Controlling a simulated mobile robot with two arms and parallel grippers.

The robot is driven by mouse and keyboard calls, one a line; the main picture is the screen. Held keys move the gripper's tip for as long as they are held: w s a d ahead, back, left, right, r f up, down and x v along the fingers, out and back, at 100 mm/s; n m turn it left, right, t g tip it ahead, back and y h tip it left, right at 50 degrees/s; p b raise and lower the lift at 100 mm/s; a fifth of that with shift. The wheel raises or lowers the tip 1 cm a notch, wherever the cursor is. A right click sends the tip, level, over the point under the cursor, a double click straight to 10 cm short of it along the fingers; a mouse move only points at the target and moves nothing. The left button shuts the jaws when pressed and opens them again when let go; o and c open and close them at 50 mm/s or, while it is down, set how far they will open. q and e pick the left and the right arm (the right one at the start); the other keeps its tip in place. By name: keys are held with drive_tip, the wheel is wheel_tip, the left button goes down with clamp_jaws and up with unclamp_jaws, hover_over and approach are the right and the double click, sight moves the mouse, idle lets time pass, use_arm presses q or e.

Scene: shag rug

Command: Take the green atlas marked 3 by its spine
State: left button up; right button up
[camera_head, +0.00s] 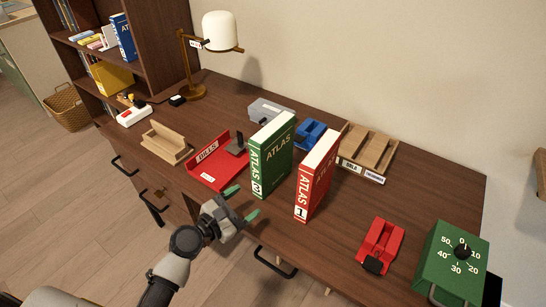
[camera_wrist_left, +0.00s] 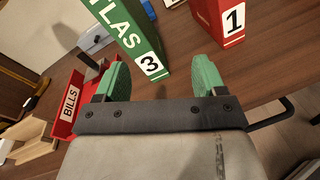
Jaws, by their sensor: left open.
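The green atlas (camera_head: 271,157) marked 3 stands upright on the desk with its spine facing me; its lower spine also shows in the left wrist view (camera_wrist_left: 138,50). My left gripper (camera_head: 242,203) is open and empty in front of the spine, near the desk's front edge. In the left wrist view its green fingers (camera_wrist_left: 160,78) are spread apart, with the atlas's foot beyond and between them. I see no contact with the atlas. My right gripper is not in view.
A red atlas (camera_head: 316,178) marked 1 stands close on the right. A red BILLS tray (camera_head: 216,181) sits close on the left. A red block-like item (camera_head: 381,243) and a green timer box (camera_head: 453,258) are further right. A lamp (camera_head: 219,32) stands behind.

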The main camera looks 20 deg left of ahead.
sight(254, 173)
use_arm(q)
drive_tip(key=w+n, duration=0.1)
drive_tip(key=w, duration=0.1)
drive_tip(key=w+r+n+t+y, duration=0.1)
drive_tip(key=w+n, duration=0.1)
drive_tip(key=w+n+t, duration=0.1)
drive_tip(key=w+n, duration=0.1)
drive_tip(key=shift+w+a+r, duration=0.3)
drive_tip(key=shift+w+r, duration=0.05)
drive_tip(key=shift+w, duration=0.05)
drive_tip(key=x, duration=0.5)
drive_tip(key=shift+w+d+r+p, duration=0.15)
drive_tip(key=shift+d+r+p, duration=0.15)
drive_tip(key=shift+p, duration=0.1)
drive_tip(key=shift+w+d+f, duration=0.1)
drive_tip(key=shift+w, duration=0.2)
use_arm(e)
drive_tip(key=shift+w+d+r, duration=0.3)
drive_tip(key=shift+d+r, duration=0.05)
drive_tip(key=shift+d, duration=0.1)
use_arm(q)
drive_tip(key=shift+s, duration=0.1)
drive_tip(key=shift+c, duration=0.3)
drive_tip(key=c, duration=1.2)
clamp_jaws()
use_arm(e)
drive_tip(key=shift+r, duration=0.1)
